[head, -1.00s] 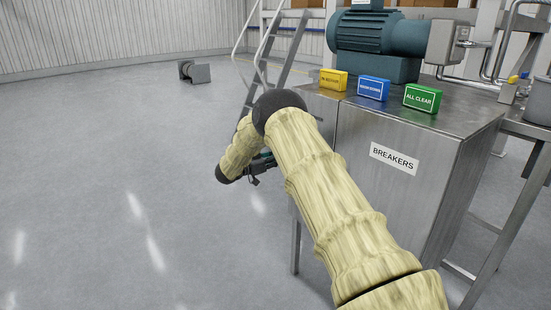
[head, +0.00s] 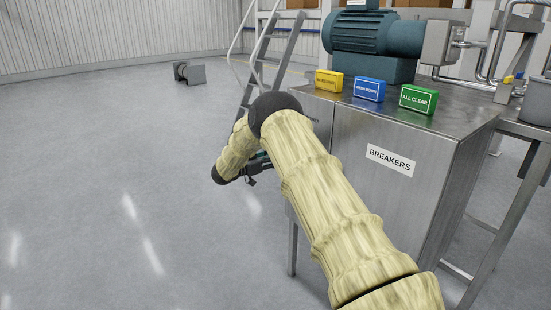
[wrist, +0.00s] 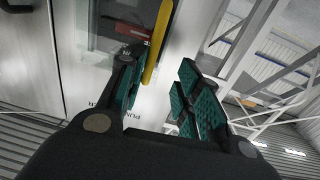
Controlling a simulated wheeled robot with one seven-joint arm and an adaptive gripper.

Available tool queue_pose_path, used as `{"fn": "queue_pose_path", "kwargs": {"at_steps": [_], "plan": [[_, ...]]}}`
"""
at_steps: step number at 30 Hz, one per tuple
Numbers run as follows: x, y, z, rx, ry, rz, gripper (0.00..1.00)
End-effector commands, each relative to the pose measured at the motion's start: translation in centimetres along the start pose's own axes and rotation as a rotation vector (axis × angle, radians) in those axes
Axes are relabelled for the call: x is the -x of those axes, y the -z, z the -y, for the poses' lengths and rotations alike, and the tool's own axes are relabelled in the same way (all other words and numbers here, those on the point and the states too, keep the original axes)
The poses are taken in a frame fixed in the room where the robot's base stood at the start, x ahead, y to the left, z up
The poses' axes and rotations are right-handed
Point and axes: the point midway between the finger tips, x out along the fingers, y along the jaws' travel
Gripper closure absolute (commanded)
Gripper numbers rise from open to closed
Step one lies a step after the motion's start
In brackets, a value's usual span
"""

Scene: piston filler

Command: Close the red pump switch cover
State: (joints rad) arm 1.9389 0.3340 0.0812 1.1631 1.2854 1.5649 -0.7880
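In the wrist view, my gripper (wrist: 156,68) is open, its two teal-padded fingers apart with nothing between them. Ahead of the left finger is a small red part (wrist: 132,30), partly hidden by that finger. I cannot tell whether it is the switch cover or how far open it is. A yellow bar (wrist: 158,42) runs beside it, in front of the gap between the fingers. Below is a pale panel with upside-down lettering (wrist: 119,118), partly hidden, that seems to start "PUM". In the head view, my gripper (head: 258,166) is mostly hidden behind my arm; no switch cover shows there.
A steel cabinet labelled BREAKERS (head: 390,160) stands close to the right of my arm. On it are yellow (head: 328,81), blue (head: 369,90) and green (head: 418,99) blocks and a teal motor (head: 370,36). A ladder (head: 270,60) stands behind.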

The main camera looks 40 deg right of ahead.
Motion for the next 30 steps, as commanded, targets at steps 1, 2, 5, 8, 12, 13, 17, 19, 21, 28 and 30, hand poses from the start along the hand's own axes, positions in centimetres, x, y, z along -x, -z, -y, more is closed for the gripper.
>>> {"fn": "queue_pose_path", "kwargs": {"at_steps": [1, 2, 5, 8, 12, 13, 17, 19, 21, 28, 30], "plan": [[0.1, -0.1, 0.0, 0.0, 0.001, 0.001, 0.7], [0.1, -0.1, 0.0, 0.0, 0.001, 0.001, 0.7], [0.6, -0.1, 0.0, 0.0, 0.001, 0.001, 0.7], [1.6, -0.1, 0.0, 0.0, 0.001, 0.001, 0.7], [3.9, -0.1, -0.1, 0.001, 0.0, 0.002, 0.7], [4.4, -0.1, -0.1, 0.001, 0.0, 0.001, 0.7], [6.7, 0.0, -0.1, 0.0, -0.001, 0.001, 0.7], [7.9, 0.0, -0.1, 0.0, -0.002, 0.001, 0.7], [9.0, 0.0, -0.1, 0.001, -0.001, 0.001, 0.7], [11.3, 0.0, -0.1, 0.0, -0.001, 0.0, 0.7], [11.6, 0.0, -0.1, 0.0, -0.001, 0.0, 0.7]]}}
